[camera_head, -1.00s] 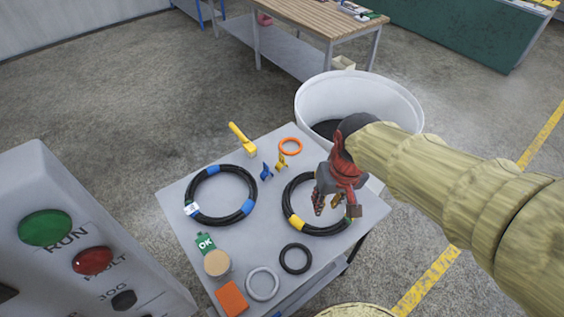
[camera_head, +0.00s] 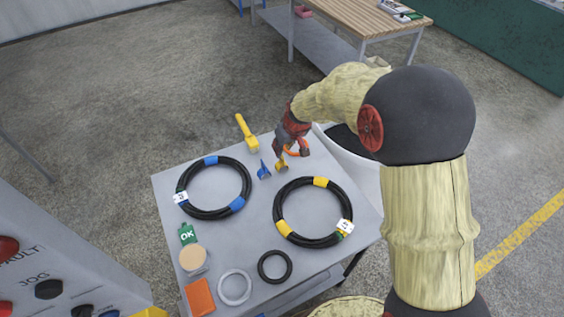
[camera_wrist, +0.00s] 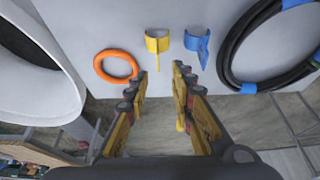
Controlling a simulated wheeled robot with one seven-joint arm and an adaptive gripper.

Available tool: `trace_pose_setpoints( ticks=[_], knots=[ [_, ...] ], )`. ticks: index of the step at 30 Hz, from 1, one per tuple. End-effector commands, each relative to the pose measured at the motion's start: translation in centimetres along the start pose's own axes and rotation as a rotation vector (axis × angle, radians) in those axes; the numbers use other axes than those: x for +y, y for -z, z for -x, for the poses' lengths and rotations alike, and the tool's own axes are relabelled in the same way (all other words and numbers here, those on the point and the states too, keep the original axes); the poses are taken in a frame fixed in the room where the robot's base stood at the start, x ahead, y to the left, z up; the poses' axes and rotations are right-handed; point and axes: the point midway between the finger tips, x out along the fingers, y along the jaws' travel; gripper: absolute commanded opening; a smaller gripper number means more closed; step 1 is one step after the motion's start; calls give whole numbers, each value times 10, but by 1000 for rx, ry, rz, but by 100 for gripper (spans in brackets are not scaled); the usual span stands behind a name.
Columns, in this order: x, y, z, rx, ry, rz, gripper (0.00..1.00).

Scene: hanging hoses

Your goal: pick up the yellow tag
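The yellow tag (camera_head: 281,166) is a small curved clip-like piece with a narrow tail on the grey table, beside a similar blue tag (camera_head: 264,170). In the wrist view the yellow tag (camera_wrist: 157,42) lies just beyond my fingertips, with the blue tag (camera_wrist: 198,44) to its right. My gripper (camera_head: 291,153) is over the back of the table, close to the yellow tag and partly covering the area behind it. In the wrist view my gripper (camera_wrist: 163,72) has its fingers apart with nothing between them.
An orange ring (camera_wrist: 117,67) lies left of the yellow tag in the wrist view. Two black hose coils (camera_head: 248,190) (camera_head: 278,210) lie on the table. A yellow-handled tool (camera_head: 247,132) is at the back edge. A white bin (camera_head: 350,155) stands behind the table's right side.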

Motion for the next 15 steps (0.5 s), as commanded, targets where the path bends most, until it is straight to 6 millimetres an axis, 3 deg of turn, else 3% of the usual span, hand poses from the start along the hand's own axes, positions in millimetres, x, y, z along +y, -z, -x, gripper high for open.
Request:
trace_pose_setpoints(
  ticks=[8, 15],
  knots=[
    [1, -4, -26, -3, 0, -1, 24],
    [2, -10, -60, -5, 1, -1, 24]
  ],
)
